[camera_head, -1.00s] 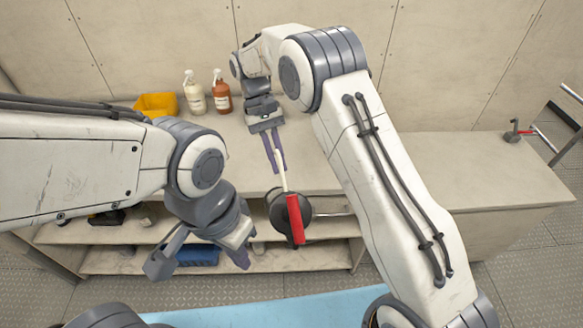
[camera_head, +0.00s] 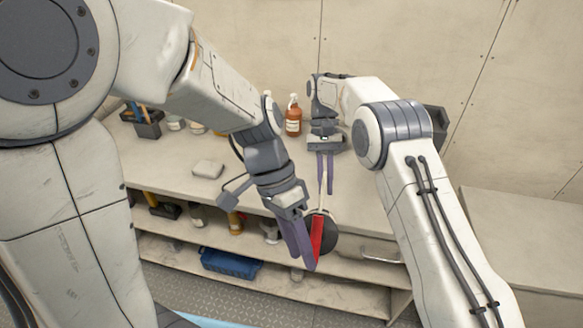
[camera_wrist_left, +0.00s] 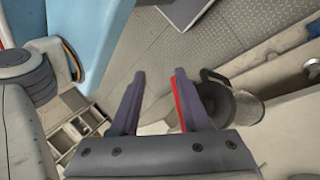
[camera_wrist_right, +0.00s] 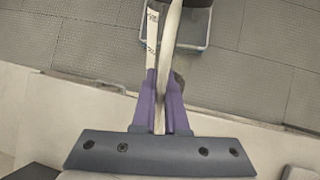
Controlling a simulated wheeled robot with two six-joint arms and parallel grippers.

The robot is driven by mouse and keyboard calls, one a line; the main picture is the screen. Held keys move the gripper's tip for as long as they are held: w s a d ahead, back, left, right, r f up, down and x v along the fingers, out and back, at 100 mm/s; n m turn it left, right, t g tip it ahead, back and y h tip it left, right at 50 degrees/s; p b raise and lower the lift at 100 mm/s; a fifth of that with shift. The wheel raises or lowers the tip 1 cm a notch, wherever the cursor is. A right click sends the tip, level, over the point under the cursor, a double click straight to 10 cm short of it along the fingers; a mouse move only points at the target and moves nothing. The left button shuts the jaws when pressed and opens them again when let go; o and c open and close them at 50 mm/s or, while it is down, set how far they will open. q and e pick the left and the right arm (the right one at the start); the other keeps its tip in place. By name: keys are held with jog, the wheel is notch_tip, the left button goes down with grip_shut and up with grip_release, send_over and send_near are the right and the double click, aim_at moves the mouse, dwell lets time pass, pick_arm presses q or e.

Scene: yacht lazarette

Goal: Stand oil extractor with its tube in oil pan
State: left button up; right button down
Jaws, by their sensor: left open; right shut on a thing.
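The oil extractor shows a dark round body (camera_head: 329,238), a red handle (camera_head: 318,238) and a thin pale tube (camera_head: 330,172). It hangs in front of the bench. My right gripper (camera_head: 325,188) is shut on the tube, which shows between its fingers in the right wrist view (camera_wrist_right: 170,45). My left gripper (camera_head: 307,264) is open beside the red handle. In the left wrist view, the red handle (camera_wrist_left: 179,98) shows along the right finger, with the dark body (camera_wrist_left: 216,105) behind it. I cannot tell whether the handle is between the fingers. No oil pan is clearly identifiable.
A bench (camera_head: 235,190) with open shelves below holds a brown bottle (camera_head: 293,118) and a pale block (camera_head: 208,169). A blue box (camera_head: 230,263) lies on the lower shelf.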

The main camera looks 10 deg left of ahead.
pick_arm(q)
jog(key=w+a+t+h, duration=0.2)
jog(key=w+h, duration=0.3)
jog(key=w, duration=0.3)
jog(key=w+a+t+h, duration=0.1)
jog(key=w+a+h, duration=0.2)
jog(key=w+h, duration=0.3)
jog(key=shift+m+y, duration=0.4)
jog(key=shift+y, duration=0.2)
jog(key=x, duration=0.4)
jog(key=w+x, duration=0.1)
jog(key=x, duration=0.7)
jog(key=shift+w+r, duration=0.1)
jog(key=shift+w, duration=0.1)
pick_arm(e)
jog(key=shift+r, duration=0.1)
pick_arm(q)
grip_shut()
jog(key=shift+s+r, duration=0.1)
